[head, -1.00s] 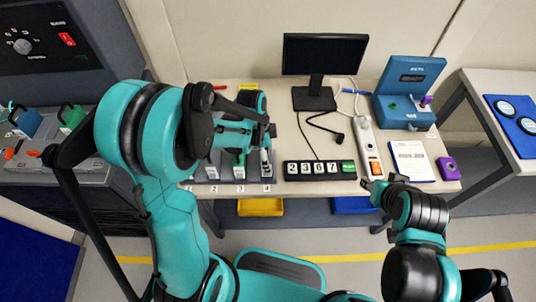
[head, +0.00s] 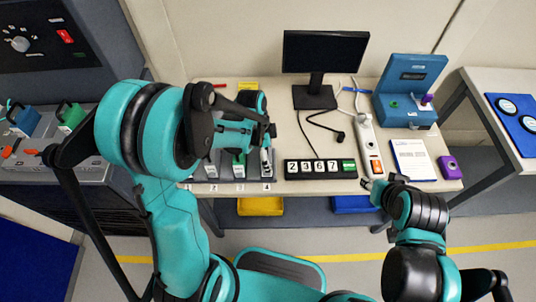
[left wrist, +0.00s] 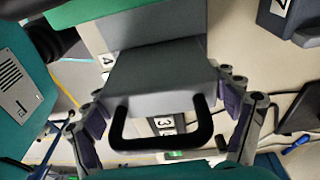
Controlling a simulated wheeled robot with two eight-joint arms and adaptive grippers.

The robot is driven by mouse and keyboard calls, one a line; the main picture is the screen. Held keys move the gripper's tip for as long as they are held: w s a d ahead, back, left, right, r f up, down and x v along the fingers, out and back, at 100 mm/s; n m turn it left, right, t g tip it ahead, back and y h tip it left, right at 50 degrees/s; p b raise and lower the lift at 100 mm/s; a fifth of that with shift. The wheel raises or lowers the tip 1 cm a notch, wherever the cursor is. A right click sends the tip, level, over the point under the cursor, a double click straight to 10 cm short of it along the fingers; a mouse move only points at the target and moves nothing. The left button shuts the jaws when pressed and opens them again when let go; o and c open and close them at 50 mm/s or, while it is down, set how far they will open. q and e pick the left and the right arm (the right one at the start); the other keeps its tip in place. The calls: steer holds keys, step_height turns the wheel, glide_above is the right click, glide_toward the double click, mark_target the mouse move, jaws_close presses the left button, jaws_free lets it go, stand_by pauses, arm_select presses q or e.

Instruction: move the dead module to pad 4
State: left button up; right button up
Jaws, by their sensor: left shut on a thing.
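My left gripper (left wrist: 165,125) is shut on a grey module (left wrist: 160,75) with a black handle. The module shows large between the fingers in the left wrist view. In the head view my left gripper (head: 267,140) is over the row of numbered pads, above the label 4 (head: 267,187). The arm and fingers hide most of the module there, and I cannot tell whether it touches the pad. A green module (head: 239,160) stands behind the label 3. My right gripper (head: 367,184) is near the table's front edge; its jaws are too small to read.
A number display (head: 320,169) stands right of the pads. Further right are a power strip (head: 369,145), a paper sheet (head: 412,158), a purple block (head: 450,166) and a blue device (head: 408,90). A monitor (head: 324,55) stands behind.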

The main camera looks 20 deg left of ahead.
arm_select(q)
steer(key=o, duration=1.7)
steer(key=r, duration=0.4)
steer(key=a+r, duration=0.1)
steer(key=r, duration=0.3)
steer(key=a+r, duration=0.1)
steer(key=r, duration=0.2)
steer(key=shift+a+r, duration=0.1)
steer(key=shift+r, duration=0.3)
steer(key=s+r+n+t, duration=0.1)
steer(key=s+n+t, duration=0.1)
steer(key=n, duration=0.3)
steer(key=s+a+r+n+t+y, duration=0.1)
steer(key=s+n+t, duration=0.1)
steer(key=s+n, duration=0.3)
steer(key=s+a+r+n+t+y, duration=0.1)
steer(key=s+n+t, duration=0.2)
steer(key=n, duration=0.1)
steer(key=shift+s+a+r+n, duration=0.15)
steer(key=shift+a+r+n, duration=0.1)
steer(key=shift+r+n, duration=0.15)
